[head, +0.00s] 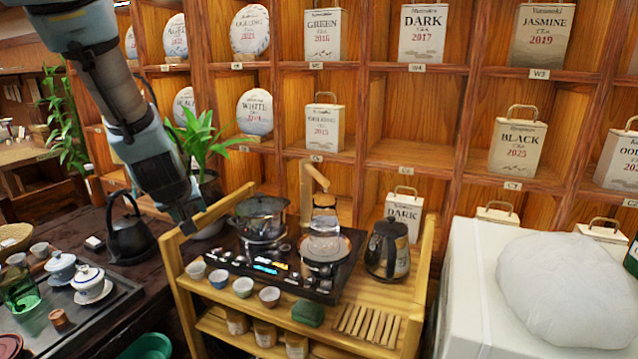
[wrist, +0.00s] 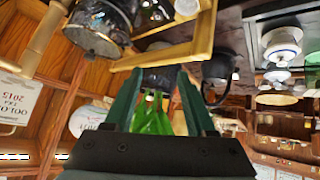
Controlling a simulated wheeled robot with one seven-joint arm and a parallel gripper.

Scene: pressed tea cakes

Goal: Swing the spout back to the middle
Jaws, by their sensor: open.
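The spout (head: 317,177) is a short pale wooden arm on top of an upright wooden post (head: 306,192) at the back of the tea cart. It points right and slopes down, with its tip above the glass kettle (head: 324,235) on the right hob. My gripper (head: 187,226) is at the cart's left end, well left of the spout, pointing down and empty. In the wrist view its two dark green fingers (wrist: 160,95) stand apart with nothing held. A pale wooden bar (wrist: 45,38) shows at the wrist view's left; I cannot tell whether it is the post.
A glass pot (head: 262,220) stands on the left hob, between my gripper and the spout. The cart's raised wooden side rail (head: 218,208) is close by my gripper. A leafy plant (head: 200,135), a black kettle (head: 130,232) and a dark jug (head: 387,250) stand around.

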